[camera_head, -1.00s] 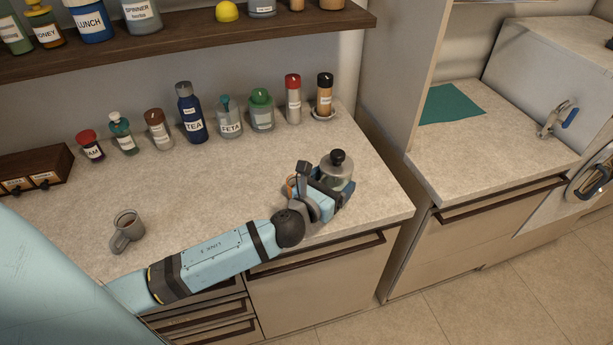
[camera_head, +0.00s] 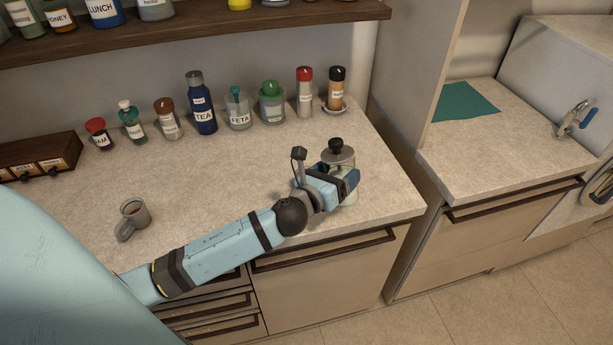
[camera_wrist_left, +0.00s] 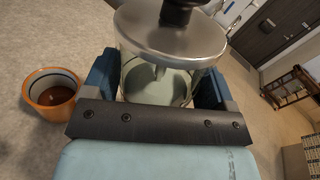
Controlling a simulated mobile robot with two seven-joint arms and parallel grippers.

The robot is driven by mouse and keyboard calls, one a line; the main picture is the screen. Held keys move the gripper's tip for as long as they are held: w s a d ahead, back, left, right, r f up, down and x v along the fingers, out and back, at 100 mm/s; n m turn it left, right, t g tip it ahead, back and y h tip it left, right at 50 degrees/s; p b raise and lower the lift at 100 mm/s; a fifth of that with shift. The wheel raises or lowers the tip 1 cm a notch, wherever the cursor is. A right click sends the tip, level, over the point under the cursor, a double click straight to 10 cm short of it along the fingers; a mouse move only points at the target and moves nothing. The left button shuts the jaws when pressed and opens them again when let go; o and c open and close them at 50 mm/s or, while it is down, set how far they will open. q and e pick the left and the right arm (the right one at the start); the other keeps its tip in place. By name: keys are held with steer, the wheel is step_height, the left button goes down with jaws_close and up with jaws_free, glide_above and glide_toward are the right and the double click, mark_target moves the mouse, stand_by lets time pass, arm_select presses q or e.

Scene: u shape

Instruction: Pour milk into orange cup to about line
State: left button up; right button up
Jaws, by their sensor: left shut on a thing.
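A clear jar (camera_head: 343,157) with a metal lid and black knob is near the right front of the counter. It also shows in the left wrist view (camera_wrist_left: 170,35), with pale contents and no label visible. My left gripper (camera_head: 340,184) is shut on the jar's sides. The jar looks upright; I cannot tell if its base touches the counter. The orange cup (camera_wrist_left: 52,94) is beside the gripper, to the left in the left wrist view, with brown liquid inside. Its line cannot be made out. In the head view my gripper hides the cup. My right gripper is out of view.
Several labelled jars, including a blue TEA bottle (camera_head: 201,110), line the back. A small brown drawer box (camera_head: 38,157) is at the left. The middle counter is clear.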

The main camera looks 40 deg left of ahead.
arm_select(q)
steer(key=shift+w+a+n+b, duration=0.1)
steer(key=shift+a+n+b, duration=0.45)
steer(key=shift+a+n, duration=0.5)
steer(key=shift+w+a+n+b, duration=0.1)
steer(key=shift+a+n+b, duration=0.45)
steer(key=shift+n, duration=0.6)
steer(key=shift+f+n+b, duration=0.2)
steer(key=shift+n+b, duration=0.25)
steer(key=shift+n, duration=0.15)
steer(key=shift+a+n+g, duration=0.15)
steer(key=shift+n+g, duration=0.15)
steer(key=shift+f+n+b, duration=0.15)
steer(key=shift+n+b, duration=0.25)
steer(key=shift+b, duration=0.05)
steer(key=shift+w+a+f+n+h+b, duration=0.1)
steer(key=shift+f+n+h+b, duration=0.35)
steer(key=shift+n+b, duration=0.65)
stand_by(1.4)
steer(key=shift+a+r+n, duration=0.1)
steer(key=shift+r+n, duration=0.1)
steer(key=shift+n, duration=0.5)
stand_by(1.2)
